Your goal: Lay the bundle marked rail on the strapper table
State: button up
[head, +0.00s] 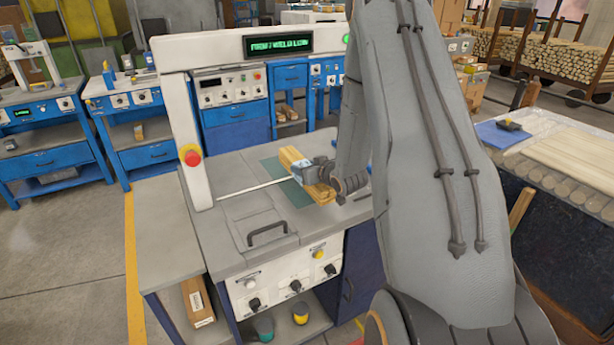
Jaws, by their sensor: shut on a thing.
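The bundle (290,156) is a set of light wooden pieces on the strapper table (222,182), over a dark green patch (271,169). My gripper (306,171) is shut on the bundle near its middle. The bundle's ends show on both sides of the gripper. Its mark cannot be read here. I cannot tell whether the bundle touches the table top or is just above it. My arm hides the right part of the table.
A white arch with a green display (278,44) and a red stop button (190,155) stands over the table. A black handle (267,234) is on the table's near side. A box (197,301) sits on the lower shelf. Blue benches stand behind.

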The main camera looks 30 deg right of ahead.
jog(key=shift+d+f+p, duration=0.1)
jog(key=shift+f+p, duration=0.35)
jog(key=shift+f, duration=1.35)
jog(key=shift+f, duration=0.15)
jog(key=o, duration=1.5)
jog(key=shift+c, duration=0.2)
